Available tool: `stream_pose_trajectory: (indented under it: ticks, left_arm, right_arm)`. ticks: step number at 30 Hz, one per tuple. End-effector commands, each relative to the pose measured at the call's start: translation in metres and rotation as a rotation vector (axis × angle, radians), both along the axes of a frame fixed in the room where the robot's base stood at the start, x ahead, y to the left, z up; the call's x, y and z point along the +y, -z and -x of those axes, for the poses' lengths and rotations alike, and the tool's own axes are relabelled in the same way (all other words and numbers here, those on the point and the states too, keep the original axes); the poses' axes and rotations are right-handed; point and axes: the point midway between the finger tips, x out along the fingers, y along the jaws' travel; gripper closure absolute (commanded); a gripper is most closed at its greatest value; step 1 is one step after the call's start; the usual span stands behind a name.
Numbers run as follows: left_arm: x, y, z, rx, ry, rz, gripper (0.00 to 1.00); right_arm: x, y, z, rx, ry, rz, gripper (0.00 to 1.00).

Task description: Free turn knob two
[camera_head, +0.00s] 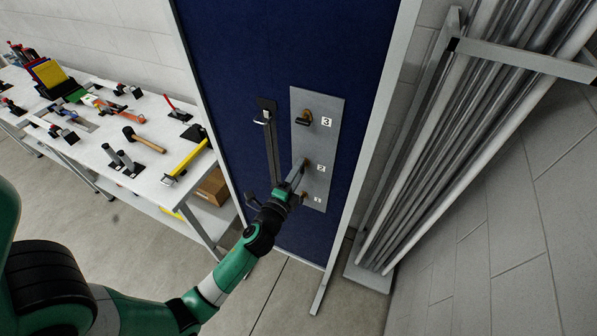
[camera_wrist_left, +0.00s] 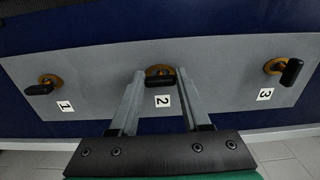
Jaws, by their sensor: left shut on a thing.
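Knob two (camera_wrist_left: 160,81) has a black handle on a brass base, on a grey panel (camera_head: 331,118) fixed to a blue board. The label 2 (camera_wrist_left: 162,101) is beside it. My left gripper (camera_head: 299,170) reaches up to this knob in the head view and mostly covers it there. In the left wrist view my left gripper (camera_wrist_left: 159,76) has one finger at each end of the knob's handle, shut on it. The handle lies crosswise between the fingertips. My right gripper is in neither view.
Knob three (camera_wrist_left: 290,71) and knob one (camera_wrist_left: 40,89) flank knob two on the panel. A dark vertical bar with a handle (camera_head: 264,117) is left of the panel. A tool-covered workbench (camera_head: 95,138) stands left, and a rack of metal pipes (camera_head: 462,125) stands right.

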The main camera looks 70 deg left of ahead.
Motion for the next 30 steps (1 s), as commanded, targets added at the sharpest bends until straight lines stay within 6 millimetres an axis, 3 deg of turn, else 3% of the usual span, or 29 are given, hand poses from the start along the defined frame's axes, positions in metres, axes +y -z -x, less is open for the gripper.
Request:
stream_pose_trajectory:
  ticks: [5, 6, 11, 22, 30]
  left_arm:
    - [0.0, -0.001, 0.0, -0.003, 0.0, 0.002, 1.0]
    - [0.0, -0.001, 0.0, -0.003, 0.0, 0.002, 0.51]
    - [0.0, 0.0, 0.0, -0.001, 0.0, 0.0, 0.22]
    - [-0.004, 0.001, 0.005, 0.001, 0.0, 0.001, 0.22]
    - [-0.042, 0.003, 0.047, 0.002, 0.003, 0.001, 0.22]
  right_arm:
    - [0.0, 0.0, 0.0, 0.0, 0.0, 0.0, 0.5]
    - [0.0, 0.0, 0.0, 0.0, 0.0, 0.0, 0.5]
    - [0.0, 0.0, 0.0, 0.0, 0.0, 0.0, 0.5]
    - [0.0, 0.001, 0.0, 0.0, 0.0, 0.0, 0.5]
    - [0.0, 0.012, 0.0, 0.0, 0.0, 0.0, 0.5]
